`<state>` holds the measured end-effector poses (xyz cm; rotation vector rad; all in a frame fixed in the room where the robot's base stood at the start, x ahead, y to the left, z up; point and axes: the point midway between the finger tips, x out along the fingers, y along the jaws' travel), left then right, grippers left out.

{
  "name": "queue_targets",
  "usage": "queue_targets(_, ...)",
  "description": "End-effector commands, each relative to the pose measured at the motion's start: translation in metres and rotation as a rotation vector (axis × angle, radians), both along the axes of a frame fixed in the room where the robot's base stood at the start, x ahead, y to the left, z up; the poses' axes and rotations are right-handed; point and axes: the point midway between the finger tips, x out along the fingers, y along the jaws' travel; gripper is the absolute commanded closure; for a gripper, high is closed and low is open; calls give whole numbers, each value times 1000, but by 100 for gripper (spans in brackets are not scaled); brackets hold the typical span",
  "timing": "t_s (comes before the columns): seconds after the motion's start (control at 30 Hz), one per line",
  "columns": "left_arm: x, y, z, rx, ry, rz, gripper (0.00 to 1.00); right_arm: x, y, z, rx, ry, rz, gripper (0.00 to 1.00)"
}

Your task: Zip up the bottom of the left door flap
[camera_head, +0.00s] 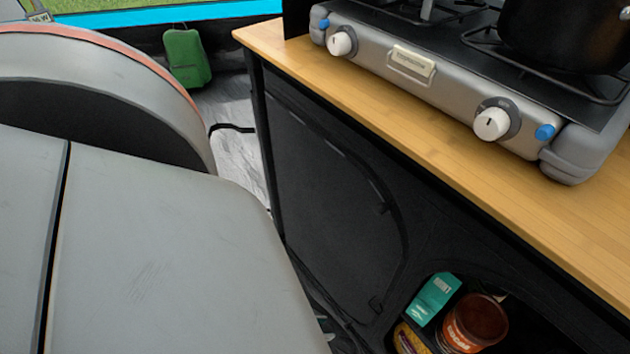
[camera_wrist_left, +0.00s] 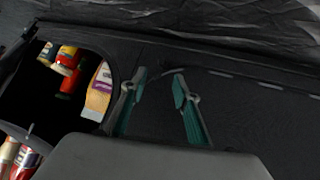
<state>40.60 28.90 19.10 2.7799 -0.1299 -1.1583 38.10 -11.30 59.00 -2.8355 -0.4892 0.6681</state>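The left door flap (camera_head: 325,190) is a black fabric panel on the cabinet front in the head view. A curved zip seam runs along its top and right side, with small tabs on it (camera_head: 383,208). Its bottom is partly hidden behind my grey left arm. In the left wrist view the dark panel (camera_wrist_left: 255,110) fills the right side. My left gripper (camera_wrist_left: 159,76) has two teal-padded fingers apart, with only dark fabric and a thin seam seen between them. I cannot tell if the tips touch it. My left fingers are hidden in the head view. My right gripper is not in view.
An open compartment right of the flap holds a teal box (camera_head: 435,298) and a brown-red jar (camera_head: 475,322). Above is a wooden countertop (camera_head: 400,130) with a stove (camera_head: 425,75) and black pot (camera_head: 565,35). A green bag (camera_head: 187,58) stands on the floor behind.

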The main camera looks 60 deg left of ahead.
Motion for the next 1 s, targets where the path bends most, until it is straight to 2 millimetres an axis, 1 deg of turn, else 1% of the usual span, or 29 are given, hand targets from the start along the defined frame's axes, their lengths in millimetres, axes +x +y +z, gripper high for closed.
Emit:
queue_targets(0.03, -6, 1, 5, -1, 1, -1, 70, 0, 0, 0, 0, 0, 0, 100)
queue_targets(0.13, -14, 2, 13, -1, 2, -1, 70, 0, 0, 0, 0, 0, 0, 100)
queue_targets(0.3, -20, 3, 20, 1, 1, -1, 70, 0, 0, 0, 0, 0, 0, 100)
queue_targets(0.9, -20, 3, 20, 0, 0, -1, 70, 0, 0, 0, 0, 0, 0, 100)
queue_targets(0.97, -21, 5, 20, 2, 2, 0, 70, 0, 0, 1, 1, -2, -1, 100)
queue_targets(1.0, -22, 10, 20, 7, 4, 4, 70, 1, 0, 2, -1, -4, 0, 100)
